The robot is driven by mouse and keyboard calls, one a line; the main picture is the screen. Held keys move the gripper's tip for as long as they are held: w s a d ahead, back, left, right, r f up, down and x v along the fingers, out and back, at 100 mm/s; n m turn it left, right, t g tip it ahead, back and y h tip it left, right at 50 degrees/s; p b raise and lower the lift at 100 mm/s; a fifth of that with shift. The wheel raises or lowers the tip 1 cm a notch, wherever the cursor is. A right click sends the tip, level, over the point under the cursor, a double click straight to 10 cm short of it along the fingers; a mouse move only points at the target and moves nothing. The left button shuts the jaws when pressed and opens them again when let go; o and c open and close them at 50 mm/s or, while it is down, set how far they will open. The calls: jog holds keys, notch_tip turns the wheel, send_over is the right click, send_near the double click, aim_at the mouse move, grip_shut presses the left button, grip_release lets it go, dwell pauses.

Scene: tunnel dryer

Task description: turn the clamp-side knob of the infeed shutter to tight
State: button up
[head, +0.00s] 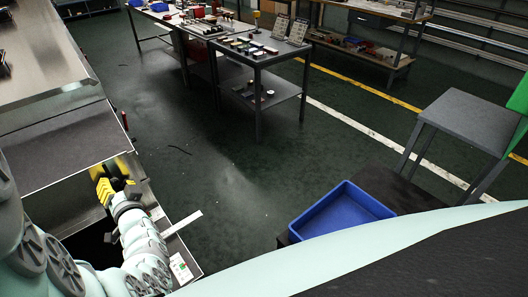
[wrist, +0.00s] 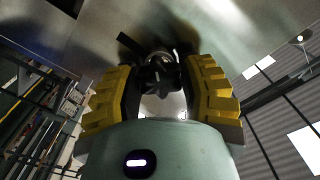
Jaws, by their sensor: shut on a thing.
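My gripper (head: 114,182) is at the left in the head view, low against the metal dryer housing. In the wrist view its two ribbed yellow fingers (wrist: 161,85) stand on either side of a dark lobed knob (wrist: 157,76). They are shut on it. The knob sits in front of a bare metal face (wrist: 215,25), with a round metal collar behind it and a short dark bar at its upper left. In the head view the knob is hidden by the fingers. I cannot read any tight mark or the knob's turn angle.
The metal housing (head: 50,140) borders my arm on the left. A narrow pale strip (head: 182,223) juts out right of my arm. A blue bin (head: 340,213) stands at lower right near a grey table (head: 470,118). Workbenches with parts stand behind. The dark green floor between is mostly clear.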

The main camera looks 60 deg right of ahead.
jog(key=m+b, duration=0.2)
jog(key=m, duration=0.1)
jog(key=m+b, duration=0.1)
jog(key=m, duration=0.1)
jog(key=shift+f, duration=0.3)
jog(key=m+b, duration=0.3)
jog(key=shift+m, duration=0.4)
jog(key=shift+d+r+m+b, duration=0.1)
jog(key=shift+m+b, duration=0.4)
jog(key=shift+b, duration=0.05)
jog(key=o, duration=1.2)
jog(key=v, duration=1.2)
jog(key=shift+r, duration=0.1)
